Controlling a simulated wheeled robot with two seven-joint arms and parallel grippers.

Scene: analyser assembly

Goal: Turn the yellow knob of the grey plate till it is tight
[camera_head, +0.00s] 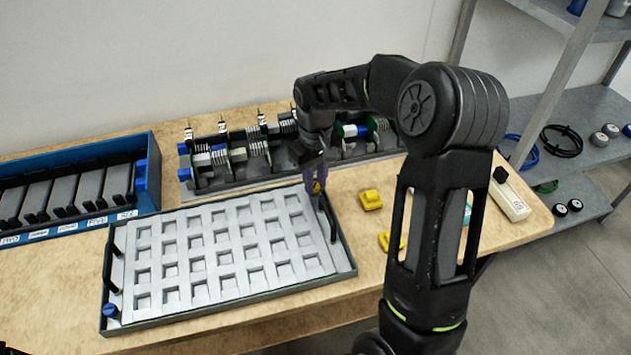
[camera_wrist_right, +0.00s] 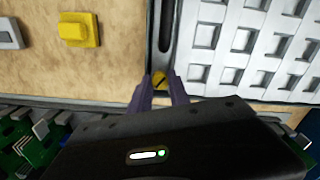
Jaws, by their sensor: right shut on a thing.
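The grey plate (camera_head: 212,284) is a tray-like panel with rows of square pockets and a dark rim, lying on the wooden table. In the right wrist view the plate (camera_wrist_right: 233,78) fills the upper right. The yellow knob (camera_head: 317,186) sits at the plate's far right corner. My right gripper (camera_head: 317,192) points down at that corner. In the right wrist view its purple fingers (camera_wrist_right: 160,88) are shut on the yellow knob (camera_wrist_right: 159,79), one on each side; a dark slot shows across the knob's top. My left gripper is not in view.
A blue knob (camera_head: 110,311) is at the plate's near left corner. Yellow blocks (camera_head: 371,199) lie right of the plate. A rack of green and grey parts (camera_head: 222,158) stands behind it, and a blue tray (camera_head: 78,229) stands at left. Shelves (camera_head: 580,135) are at right.

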